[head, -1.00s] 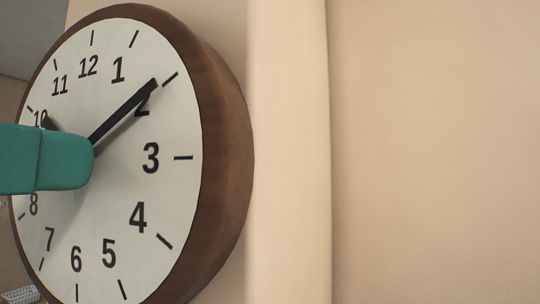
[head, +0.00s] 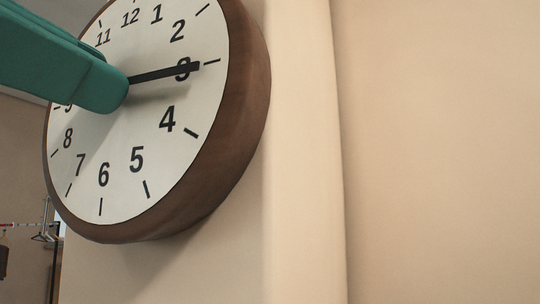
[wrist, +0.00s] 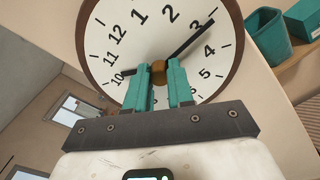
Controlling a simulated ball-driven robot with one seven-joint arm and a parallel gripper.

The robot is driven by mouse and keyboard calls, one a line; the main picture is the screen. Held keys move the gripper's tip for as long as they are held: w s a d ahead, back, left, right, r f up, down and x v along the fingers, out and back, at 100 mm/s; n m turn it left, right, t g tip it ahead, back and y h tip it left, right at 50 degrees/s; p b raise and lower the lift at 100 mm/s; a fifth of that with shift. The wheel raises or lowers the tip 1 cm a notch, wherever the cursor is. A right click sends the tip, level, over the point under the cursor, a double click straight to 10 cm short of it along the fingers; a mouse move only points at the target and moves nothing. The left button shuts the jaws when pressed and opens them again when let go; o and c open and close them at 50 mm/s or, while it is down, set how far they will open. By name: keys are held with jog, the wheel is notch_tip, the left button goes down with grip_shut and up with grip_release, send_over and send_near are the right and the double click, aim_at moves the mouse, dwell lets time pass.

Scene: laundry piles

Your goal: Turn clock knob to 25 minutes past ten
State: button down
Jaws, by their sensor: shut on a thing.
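A round wall clock (head: 148,190) with a white face and brown wooden rim fills the left of the head view. It also shows in the wrist view (wrist: 233,75). Its long black minute hand (head: 165,73) lies over the 3. In the wrist view the short hour hand (wrist: 128,72) points close to the 10; my gripper hides it in the head view. The brown knob (wrist: 159,69) is at the face's centre. My gripper (wrist: 159,77), with teal fingers, is shut on the knob, one finger on each side. In the head view my gripper (head: 117,92) covers the face's left centre.
A beige wall column (head: 300,150) stands right of the clock. A clothes rail with a hanger (head: 45,225) is at the lower left. In the wrist view, teal bins (wrist: 268,35) sit on a wooden shelf (wrist: 292,62) at the right, and a window (wrist: 75,112) is at the left.

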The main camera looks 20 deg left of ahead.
jog(key=m+b, duration=0.5)
jog(key=m, duration=0.6)
jog(key=shift+m, duration=0.3)
jog(key=shift+f, duration=0.1)
dwell(0.3)
jog(key=c, duration=1)
grip_release()
jog(key=shift+s, duration=0.15)
jog(key=s, duration=0.3)
jog(key=s+b, duration=0.1)
jog(key=s, duration=0.6)
jog(key=shift+s+a+b, duration=0.25)
jog(key=shift+a+b, duration=0.1)
jog(key=shift+a, duration=0.05)
jog(key=shift+s, duration=0.1)
